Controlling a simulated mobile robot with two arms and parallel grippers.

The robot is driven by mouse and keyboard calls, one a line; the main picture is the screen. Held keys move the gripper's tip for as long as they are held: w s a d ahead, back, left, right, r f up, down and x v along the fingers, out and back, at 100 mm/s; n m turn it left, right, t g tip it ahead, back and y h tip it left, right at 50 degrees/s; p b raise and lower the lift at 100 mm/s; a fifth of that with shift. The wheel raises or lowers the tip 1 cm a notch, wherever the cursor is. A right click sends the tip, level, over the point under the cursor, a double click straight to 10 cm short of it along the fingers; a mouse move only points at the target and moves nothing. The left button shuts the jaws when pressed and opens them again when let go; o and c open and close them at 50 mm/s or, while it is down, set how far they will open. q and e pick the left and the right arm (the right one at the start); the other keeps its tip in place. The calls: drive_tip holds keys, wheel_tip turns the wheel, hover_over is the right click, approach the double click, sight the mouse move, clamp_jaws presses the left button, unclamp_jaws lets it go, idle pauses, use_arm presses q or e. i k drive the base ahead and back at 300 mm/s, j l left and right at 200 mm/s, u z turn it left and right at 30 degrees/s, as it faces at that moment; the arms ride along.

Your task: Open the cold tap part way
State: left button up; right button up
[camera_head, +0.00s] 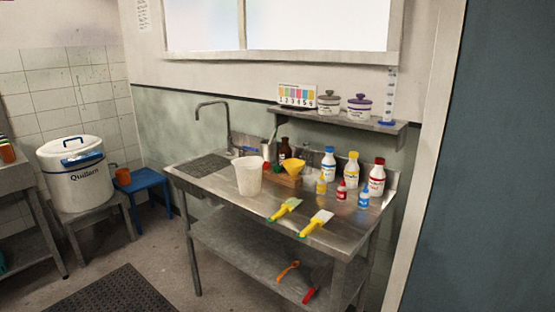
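A grey gooseneck tap (228,125) rises at the back left of a steel sink bench (262,206). A small blue lever (250,149) shows at its base, on the right side; I cannot tell whether it is turned. A red spot beside the lever is too small to make out. No running water can be made out under the spout. A white bucket (248,178) stands on the bench just in front of the tap base and partly hides that area. Neither of my grippers is in view.
Bottles (353,169), a yellow funnel (293,166) and two yellow-green brushes (286,209) crowd the bench's right half. A shelf (350,118) with jars hangs above. A white Quillarn tub (75,178) and blue stool (148,188) stand left. Floor in front is mostly clear, with a dark mat (112,292).

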sight(241, 147)
drive_tip(key=i+l+u, duration=0.1)
drive_tip(key=i+u, duration=0.15)
drive_tip(key=i, duration=0.2)
drive_tip(key=i+j+z, duration=0.1)
drive_tip(key=i+j, duration=0.65)
drive_tip(key=j, duration=0.2)
drive_tip(key=i+j+z, duration=0.15)
drive_tip(key=i+j, duration=0.2)
drive_tip(key=j, duration=0.1)
